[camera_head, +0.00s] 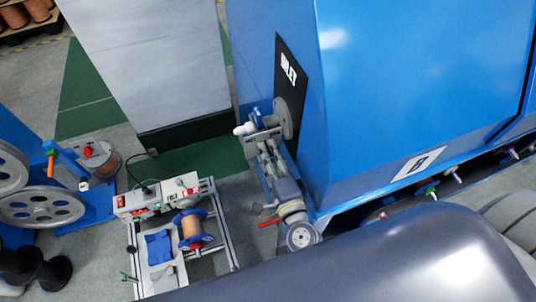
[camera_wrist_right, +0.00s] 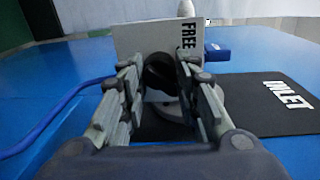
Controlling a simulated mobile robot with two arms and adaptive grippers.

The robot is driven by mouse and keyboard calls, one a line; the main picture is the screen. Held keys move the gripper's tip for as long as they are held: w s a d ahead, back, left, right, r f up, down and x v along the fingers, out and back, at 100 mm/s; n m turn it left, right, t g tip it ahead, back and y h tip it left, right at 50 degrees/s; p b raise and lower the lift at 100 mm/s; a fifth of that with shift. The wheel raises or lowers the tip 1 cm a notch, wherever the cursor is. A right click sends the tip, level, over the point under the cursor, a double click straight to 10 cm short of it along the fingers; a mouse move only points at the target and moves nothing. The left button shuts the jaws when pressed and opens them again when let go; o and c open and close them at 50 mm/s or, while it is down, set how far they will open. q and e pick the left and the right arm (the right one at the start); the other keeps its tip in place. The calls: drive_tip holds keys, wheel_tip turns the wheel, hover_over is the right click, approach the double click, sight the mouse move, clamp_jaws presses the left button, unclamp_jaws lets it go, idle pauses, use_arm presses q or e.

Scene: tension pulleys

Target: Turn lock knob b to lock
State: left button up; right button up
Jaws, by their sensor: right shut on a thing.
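My right gripper (camera_head: 265,142) is at the bracket by the blue machine's inlet. In the wrist view, its two fingers are closed around a dark round knob (camera_wrist_right: 159,72), which I take to be lock knob b. A pale plate (camera_wrist_right: 135,40) stands behind the knob and carries the word FREE on its right side. The fingers hide part of the knob, so its turn angle is hard to read. In the head view the gripper covers the knob. My left gripper is not in view.
A white-tipped pin (camera_head: 241,130), a blue part (camera_head: 257,116) and a grey disc (camera_head: 287,118) sit close around the gripper. The black INLET panel (camera_head: 288,85) is behind. A bench frame with a copper spool (camera_head: 193,229) stands at lower left. A blue hose (camera_wrist_right: 50,118) runs left.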

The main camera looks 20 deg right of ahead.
drive_tip(key=shift+o, duration=0.3)
drive_tip(key=shift+d+m, duration=0.1)
drive_tip(key=shift+m, duration=0.9)
drive_tip(key=o, duration=1)
drive_tip(key=s, duration=1.2)
drive_tip(key=shift+d+r, duration=0.15)
drive_tip(key=shift+r, duration=0.15)
